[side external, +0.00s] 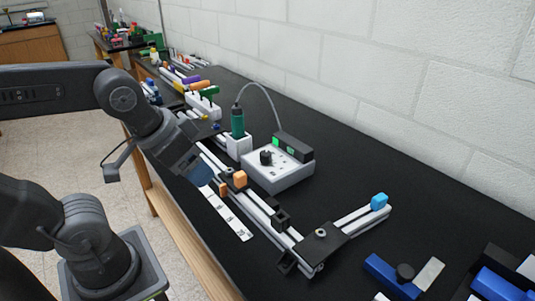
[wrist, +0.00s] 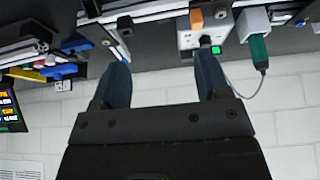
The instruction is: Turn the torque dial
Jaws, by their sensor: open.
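The torque dial is a small black knob (side external: 266,157) on top of a light grey box (side external: 270,179). A black module with a green lit display (side external: 292,146) sits at the back of that box. In the wrist view the box (wrist: 187,42) is at the top, and a dark knob-like shape (wrist: 205,41) on it is partly behind the right finger. My gripper (wrist: 160,66) is open with nothing visible between its blue fingers. In the side view its fingers are over the rail, left of the box and apart from the dial; their tips are partly hidden.
An aluminium extrusion frame (side external: 262,215) with an orange block (side external: 240,179) runs in front of the box. A green-handled tool (side external: 237,122) stands in a white holder behind, with a cable. Blue parts (side external: 392,275) lie at front right. Black bench right of the box is clear.

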